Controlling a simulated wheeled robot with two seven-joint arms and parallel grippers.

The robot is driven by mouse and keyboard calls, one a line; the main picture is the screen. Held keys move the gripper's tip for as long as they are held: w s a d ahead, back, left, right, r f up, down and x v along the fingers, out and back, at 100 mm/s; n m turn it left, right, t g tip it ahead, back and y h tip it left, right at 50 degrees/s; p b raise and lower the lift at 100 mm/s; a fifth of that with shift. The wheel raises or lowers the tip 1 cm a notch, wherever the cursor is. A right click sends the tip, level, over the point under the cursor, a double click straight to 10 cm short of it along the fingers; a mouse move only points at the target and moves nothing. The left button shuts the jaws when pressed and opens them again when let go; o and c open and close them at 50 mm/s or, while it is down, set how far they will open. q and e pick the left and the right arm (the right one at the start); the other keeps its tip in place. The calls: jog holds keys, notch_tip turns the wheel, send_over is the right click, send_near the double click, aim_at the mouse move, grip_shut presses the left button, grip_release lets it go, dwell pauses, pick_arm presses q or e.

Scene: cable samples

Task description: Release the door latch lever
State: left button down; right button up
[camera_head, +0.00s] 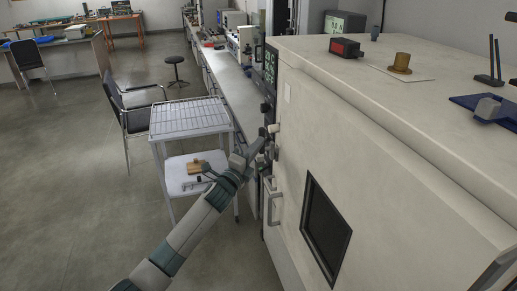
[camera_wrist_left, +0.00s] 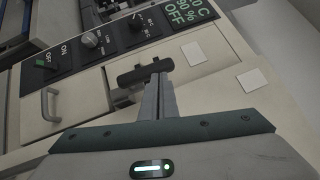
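The cream chamber (camera_head: 370,150) fills the right of the head view; its door has a dark window and appears closed. In the left wrist view the black latch lever (camera_wrist_left: 130,76) is a short, slightly tilted bar on the cream front, below the control panel. My left gripper (camera_head: 262,140) reaches the chamber's front edge. In the left wrist view its grey fingers (camera_wrist_left: 158,84) are together, with their tips at the lever's right part. Whether the lever is pinched between them is hidden. My right gripper is out of view.
A door handle (camera_head: 271,203) stands out below my left gripper. A wire-topped cart (camera_head: 190,118) stands close to my left arm. Open floor lies to the left.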

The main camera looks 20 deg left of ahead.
pick_arm(q)
jog(key=shift+w+a+r, duration=0.25)
jog(key=shift+w+r, duration=0.2)
jog(key=shift+r, duration=0.05)
jog(key=shift+a+r, duration=0.1)
jog(key=shift+r, duration=0.05)
dwell(0.4)
